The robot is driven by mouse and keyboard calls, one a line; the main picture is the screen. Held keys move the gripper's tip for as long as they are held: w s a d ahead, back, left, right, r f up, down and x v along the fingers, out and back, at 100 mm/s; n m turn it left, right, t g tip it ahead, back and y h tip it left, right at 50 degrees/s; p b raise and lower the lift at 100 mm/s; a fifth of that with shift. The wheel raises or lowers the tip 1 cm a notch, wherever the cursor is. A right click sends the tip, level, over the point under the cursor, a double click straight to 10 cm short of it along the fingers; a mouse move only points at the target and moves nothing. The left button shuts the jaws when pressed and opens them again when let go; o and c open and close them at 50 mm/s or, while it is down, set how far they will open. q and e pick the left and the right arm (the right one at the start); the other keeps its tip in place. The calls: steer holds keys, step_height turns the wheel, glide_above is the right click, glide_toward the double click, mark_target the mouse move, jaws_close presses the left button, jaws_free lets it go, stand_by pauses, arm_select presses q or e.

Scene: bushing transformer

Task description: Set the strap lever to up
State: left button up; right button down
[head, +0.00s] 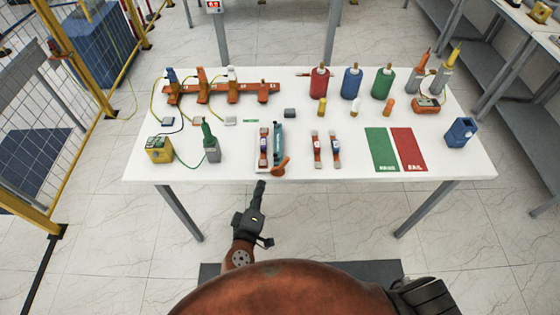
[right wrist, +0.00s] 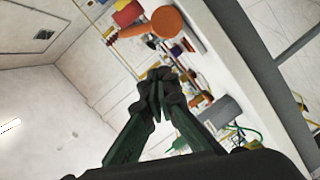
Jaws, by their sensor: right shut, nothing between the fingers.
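The strap lever (head: 281,167) is an orange-red handle with a rounded end, at the front edge of the table, beside a teal strap unit (head: 278,142). In the right wrist view an orange handle with a large round end (right wrist: 167,22) shows beyond the fingertips. I cannot tell its exact setting. My right gripper (head: 260,186) is shut and empty, just in front of the table edge, to the left of the lever and apart from it. Its fingers meet in the right wrist view (right wrist: 160,77). My left gripper is not in view.
The white table (head: 350,173) holds a fuse-like part (head: 263,147) left of the strap unit, two similar parts to its right, and green (head: 381,147) and red (head: 408,147) mats. A grey-green bottle-like part (head: 211,147) stands left. The floor before the table is clear.

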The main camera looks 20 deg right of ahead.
mark_target(285, 159)
step_height(285, 159, up, 4)
steer(key=s+m, duration=0.1)
steer(key=w+d+f+p, duration=0.1)
steer(key=w+d+f, duration=0.2)
steer(key=w+d, duration=0.4)
steer(key=shift+w+d+h, duration=0.3)
steer(key=shift+d+h, duration=0.1)
steer(key=shift+d, duration=0.3)
steer(key=shift+s+d+f, duration=0.15)
steer(key=shift+d+f, duration=0.1)
steer(key=shift+d, duration=0.15)
steer(key=shift+d+m, duration=0.2)
steer(key=shift+m, duration=0.1)
